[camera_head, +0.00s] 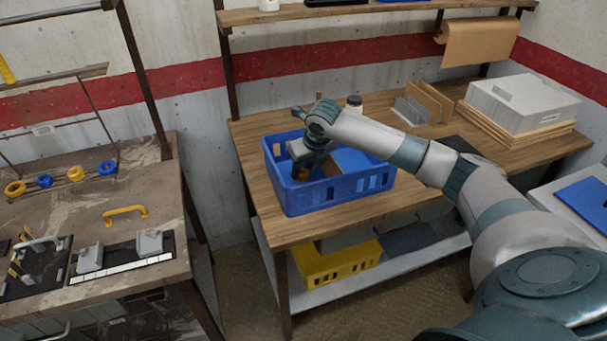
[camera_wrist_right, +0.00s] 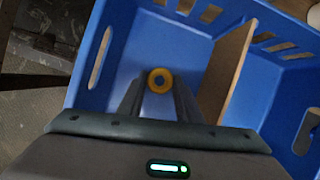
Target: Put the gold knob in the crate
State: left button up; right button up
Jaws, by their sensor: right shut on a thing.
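The blue crate (camera_head: 337,192) stands on the wooden table. My right gripper (camera_head: 301,174) reaches down into its left part. In the right wrist view the gripper's two fingers (camera_wrist_right: 158,100) are shut on the gold knob (camera_wrist_right: 160,80), a round yellow-gold ring with a dark centre. The knob is inside the crate's outline, above or at its floor; I cannot tell whether it touches. In the head view the gripper and crate wall mostly hide the knob. My left gripper is in neither view.
A brown divider (camera_wrist_right: 228,70) stands in the crate, right of the fingers. On the left bench a rail holds gold and blue knobs (camera_head: 75,174). A yellow handle (camera_head: 125,212) lies in front of it. A white box (camera_head: 520,100) stands at the table's right.

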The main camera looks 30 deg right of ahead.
jog(key=shift+f, duration=1.2)
jog(key=o, duration=1)
jog(key=shift+f, duration=0.1)
jog(key=shift+o, duration=0.2)
jog(key=b+v, duration=0.1)
jog(key=v, duration=1.1)
jog(key=shift+b, duration=0.4)
